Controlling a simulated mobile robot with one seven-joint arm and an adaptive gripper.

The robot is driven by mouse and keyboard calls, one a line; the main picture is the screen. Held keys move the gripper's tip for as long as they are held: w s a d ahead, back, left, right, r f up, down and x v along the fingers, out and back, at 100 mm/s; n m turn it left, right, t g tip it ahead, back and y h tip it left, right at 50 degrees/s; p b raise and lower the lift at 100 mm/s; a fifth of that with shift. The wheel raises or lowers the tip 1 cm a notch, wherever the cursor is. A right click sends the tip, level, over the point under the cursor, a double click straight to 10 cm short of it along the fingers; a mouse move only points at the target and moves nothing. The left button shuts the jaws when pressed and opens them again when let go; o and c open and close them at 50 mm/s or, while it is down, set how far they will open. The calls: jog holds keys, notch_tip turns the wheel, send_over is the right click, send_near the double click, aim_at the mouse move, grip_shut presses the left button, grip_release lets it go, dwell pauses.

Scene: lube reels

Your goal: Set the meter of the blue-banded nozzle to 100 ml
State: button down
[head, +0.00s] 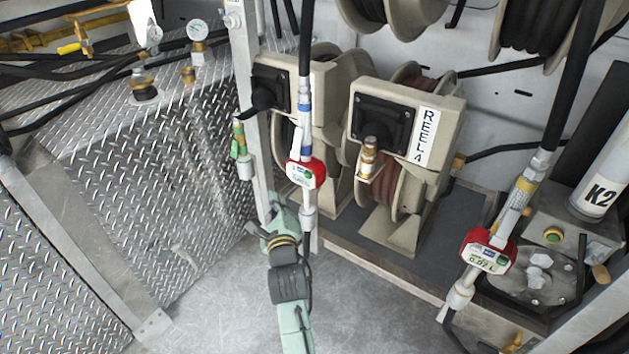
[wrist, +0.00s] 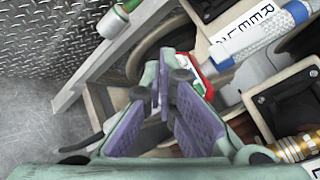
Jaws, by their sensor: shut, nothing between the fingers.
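The blue-banded nozzle (head: 305,110) hangs on a black hose left of centre. Its red meter (head: 305,173) has a small display and green button area; the reading is too small to tell. In the wrist view the nozzle's white body with the blue band (wrist: 297,12) runs from the upper right, and the red meter (wrist: 192,70) is partly hidden behind my fingers. My gripper (head: 277,207) is just below and left of the meter in the head view. In the wrist view its purple-padded fingers (wrist: 165,85) are shut and empty, with the tips close to the meter; contact cannot be told.
A green-banded nozzle (head: 240,145) hangs at the left beside a metal post. A yellow-banded nozzle (head: 520,195) with another red meter (head: 488,250) hangs at the right. Hose reels, one labelled Reel 4 (head: 423,135), stand behind. The floor (head: 225,310) at left is clear.

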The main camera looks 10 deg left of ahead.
aim_at(308, 175)
jog(key=shift+a, duration=0.1)
dwell(0.3)
jog(key=w+d+b, duration=0.1)
jog(key=w+d, duration=0.2)
jog(key=w, duration=0.5)
jog(key=shift+w, duration=0.15)
dwell(1.4)
jog(key=shift+w+d, duration=0.15)
jog(key=shift+w, duration=0.2)
jog(key=shift+w+d, duration=0.3)
jog(key=shift+w, duration=0.35)
dwell(0.9)
dwell(0.5)
jog(key=shift+s+a+p, duration=0.25)
jog(key=shift+s+p, duration=0.2)
jog(key=shift+s, duration=0.1)
jog(key=shift+s+a+p, duration=0.2)
jog(key=shift+s+p, duration=0.2)
jog(key=shift+s, duration=0.15)
